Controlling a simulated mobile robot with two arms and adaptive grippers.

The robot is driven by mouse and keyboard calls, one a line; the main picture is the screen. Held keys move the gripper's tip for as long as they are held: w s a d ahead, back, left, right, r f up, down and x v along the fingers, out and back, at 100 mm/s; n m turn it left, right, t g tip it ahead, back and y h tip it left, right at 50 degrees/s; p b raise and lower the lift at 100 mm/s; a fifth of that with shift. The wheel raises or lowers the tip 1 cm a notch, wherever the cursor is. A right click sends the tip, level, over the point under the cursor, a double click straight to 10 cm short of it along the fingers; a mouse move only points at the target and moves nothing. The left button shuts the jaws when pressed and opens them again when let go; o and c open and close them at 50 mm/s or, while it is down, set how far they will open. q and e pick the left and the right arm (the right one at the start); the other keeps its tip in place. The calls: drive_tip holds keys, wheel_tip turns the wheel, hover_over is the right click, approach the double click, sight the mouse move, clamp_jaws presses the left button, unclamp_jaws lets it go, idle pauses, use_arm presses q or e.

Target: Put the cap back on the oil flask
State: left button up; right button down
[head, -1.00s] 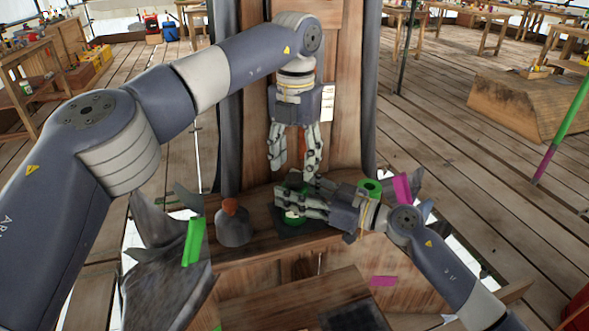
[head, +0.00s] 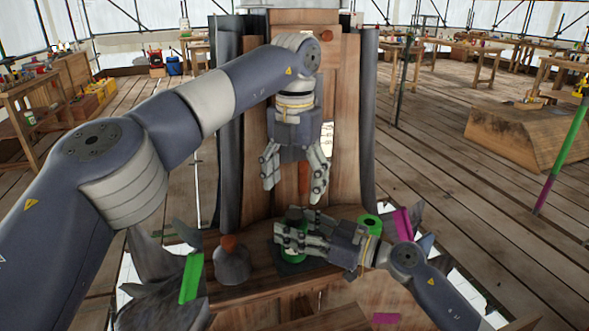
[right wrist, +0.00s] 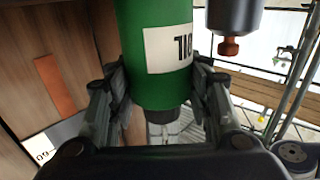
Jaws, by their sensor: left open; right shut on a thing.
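A green oil flask (head: 293,257) stands upright at the middle of the wooden ledge, partly hidden by my right gripper (head: 284,238). In the right wrist view the flask (right wrist: 145,75) appears upside down, with a white label, between the two fingers. My right gripper is shut on it. A dark part shows at the flask's top; I cannot tell whether it is bare neck or cap. My left gripper (head: 294,187) hangs above the flask, fingers down and spread, with nothing seen between them. No separate cap can be made out.
A grey bottle with an orange top (head: 231,263) stands left of the flask. Upright wooden boards (head: 343,130) rise behind the ledge.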

use_arm(q)
drive_tip(key=shift+r, duration=2.7)
use_arm(e)
drive_tip(key=c, duration=0.7)
unclamp_jaws()
drive_tip(key=shift+c, duration=0.2)
drive_tip(key=v, duration=1.2)
